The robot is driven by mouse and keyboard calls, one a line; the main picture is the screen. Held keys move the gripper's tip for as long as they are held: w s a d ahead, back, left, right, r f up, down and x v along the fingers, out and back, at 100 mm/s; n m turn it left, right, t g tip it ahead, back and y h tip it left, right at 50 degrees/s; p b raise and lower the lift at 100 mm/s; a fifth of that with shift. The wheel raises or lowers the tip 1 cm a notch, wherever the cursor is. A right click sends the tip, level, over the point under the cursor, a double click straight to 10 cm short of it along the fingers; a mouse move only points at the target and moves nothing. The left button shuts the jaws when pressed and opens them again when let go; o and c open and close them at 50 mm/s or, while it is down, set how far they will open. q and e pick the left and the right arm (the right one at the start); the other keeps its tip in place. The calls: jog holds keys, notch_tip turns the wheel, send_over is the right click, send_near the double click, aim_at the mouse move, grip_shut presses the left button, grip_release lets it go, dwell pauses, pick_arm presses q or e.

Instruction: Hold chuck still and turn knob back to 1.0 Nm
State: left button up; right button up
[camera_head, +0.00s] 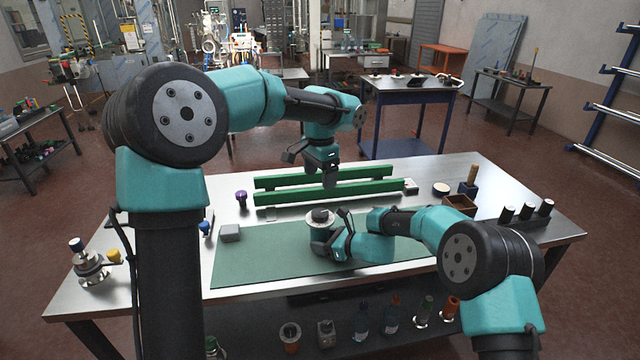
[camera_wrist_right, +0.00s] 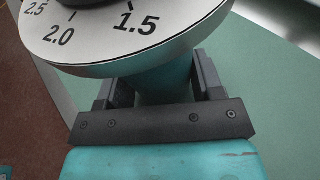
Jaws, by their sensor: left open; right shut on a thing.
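The chuck (camera_head: 317,232) stands on the green mat with a pale dial (camera_head: 309,221) and a dark knob (camera_head: 319,214) on top. In the right wrist view the dial (camera_wrist_right: 140,50) reads 1.5, 2.0 and 2.5 along its near edge; the knob (camera_wrist_right: 88,2) is mostly cut off, and no 1.0 mark or pointer shows. My right gripper (camera_head: 325,242) is shut on the chuck's teal body (camera_wrist_right: 168,85), just under the dial. My left gripper (camera_head: 328,176) is open and empty, above and behind the chuck, over the green rails.
Two green rails (camera_head: 330,191) lie behind the mat (camera_head: 260,262). A wooden box (camera_head: 459,205) and a rack of dark cylinders (camera_head: 526,212) stand at right. The mat's left part is clear.

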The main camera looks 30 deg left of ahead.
dwell(0.3)
jog(key=o, duration=1.2)
jog(key=v, duration=1.2)
